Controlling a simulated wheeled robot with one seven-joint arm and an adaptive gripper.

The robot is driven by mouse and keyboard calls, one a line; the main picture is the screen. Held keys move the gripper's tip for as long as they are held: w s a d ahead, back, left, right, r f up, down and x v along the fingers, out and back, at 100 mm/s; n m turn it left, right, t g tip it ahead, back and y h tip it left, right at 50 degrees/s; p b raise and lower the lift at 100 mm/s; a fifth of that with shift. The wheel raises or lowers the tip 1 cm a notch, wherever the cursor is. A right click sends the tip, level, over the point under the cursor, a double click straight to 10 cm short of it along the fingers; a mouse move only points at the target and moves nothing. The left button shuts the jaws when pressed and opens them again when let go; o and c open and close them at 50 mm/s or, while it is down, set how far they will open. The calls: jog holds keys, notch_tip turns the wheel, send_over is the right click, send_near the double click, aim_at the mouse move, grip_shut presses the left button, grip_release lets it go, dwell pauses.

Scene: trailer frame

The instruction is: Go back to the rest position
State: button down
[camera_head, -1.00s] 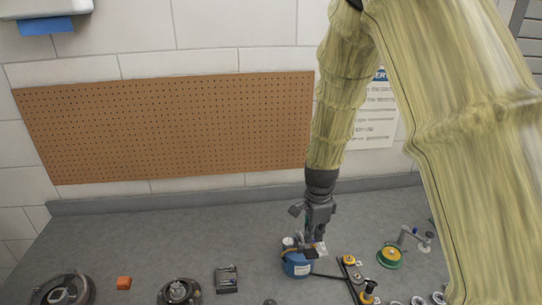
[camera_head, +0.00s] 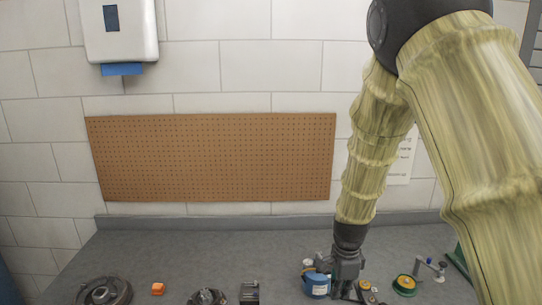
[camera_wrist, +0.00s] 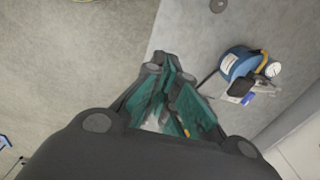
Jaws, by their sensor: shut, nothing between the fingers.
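My gripper (camera_head: 343,288) is shut and empty. In the head view it hangs down at the lower right, in front of the grey workbench, just to the right of a blue round device (camera_head: 316,287). In the wrist view its green-padded fingers (camera_wrist: 164,66) meet at the tips with nothing between them. The blue device with a white-faced gauge (camera_wrist: 273,70) stands apart from the fingers, to their right in the wrist view. My sleeved arm covers the right side of the head view.
Along the front of the grey workbench (camera_head: 220,248) lie a dark round part (camera_head: 104,292), an orange block (camera_head: 158,288), a metal round part (camera_head: 207,298), a dark box (camera_head: 249,292) and a green-yellow wheel (camera_head: 405,284). A pegboard (camera_head: 210,157) hangs behind. The bench's back strip is clear.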

jog(key=s+d+f+n+b, duration=0.15)
jog(key=s+f, duration=0.25)
jog(key=f, duration=0.5)
jog(key=s+d+f+n+b, duration=0.1)
jog(key=s+f+n+b, duration=0.25)
jog(key=f, duration=0.55)
jog(key=s+d+f+n+b, duration=0.15)
jog(key=s+f, duration=0.35)
jog(key=f, duration=0.5)
jog(key=s+f+n+b, duration=0.4)
jog(key=s+f, duration=0.4)
jog(key=s, duration=0.3)
jog(key=s+f+n+b, duration=0.4)
jog(key=s+f+n, duration=0.2)
jog(key=s+f, duration=0.3)
jog(key=s, duration=0.2)
jog(key=shift+s, duration=0.35)
jog(key=shift+a+n, duration=0.1)
jog(key=shift+n, duration=0.15)
